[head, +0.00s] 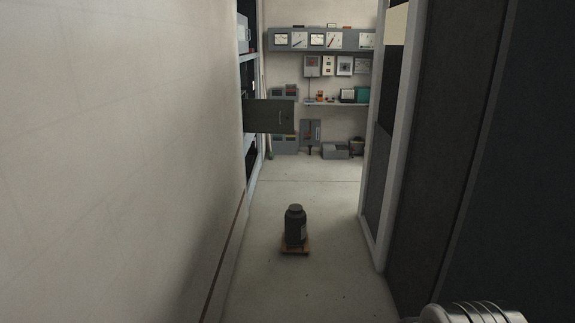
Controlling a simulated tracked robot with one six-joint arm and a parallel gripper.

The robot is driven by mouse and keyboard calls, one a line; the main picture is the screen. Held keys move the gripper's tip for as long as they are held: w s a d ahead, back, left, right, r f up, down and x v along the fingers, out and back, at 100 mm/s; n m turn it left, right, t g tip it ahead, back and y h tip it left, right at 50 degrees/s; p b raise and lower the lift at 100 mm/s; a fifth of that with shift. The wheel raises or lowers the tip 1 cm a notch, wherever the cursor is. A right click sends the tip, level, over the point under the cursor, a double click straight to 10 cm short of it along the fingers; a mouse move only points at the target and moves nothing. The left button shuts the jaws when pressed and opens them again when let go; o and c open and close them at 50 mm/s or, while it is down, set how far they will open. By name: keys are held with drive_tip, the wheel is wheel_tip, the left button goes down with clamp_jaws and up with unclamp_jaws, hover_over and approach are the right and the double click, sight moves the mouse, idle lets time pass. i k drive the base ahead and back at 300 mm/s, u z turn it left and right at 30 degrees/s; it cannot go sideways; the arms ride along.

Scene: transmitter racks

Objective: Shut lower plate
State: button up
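A dark grey plate (266,116) with a small pale handle stands open. It sticks out to the right from the rack (249,88) on the left, into the far end of the aisle. I cannot tell whether it is the lower plate, as the rack is seen nearly edge-on and its front is mostly hidden. My gripper is not in view. A pale ribbed metal part at the bottom right corner may be part of my arm.
A dark canister (295,226) on a small wooden base stands on the aisle floor ahead. A plain wall (120,150) bounds the left, dark cabinets (445,130) the right. Meters (320,39) and a shelf (337,103) line the far wall. The floor beyond the canister is clear.

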sight(268, 116)
drive_tip(key=i, duration=2.95)
drive_tip(key=u, duration=0.5)
drive_tip(key=i, duration=0.95)
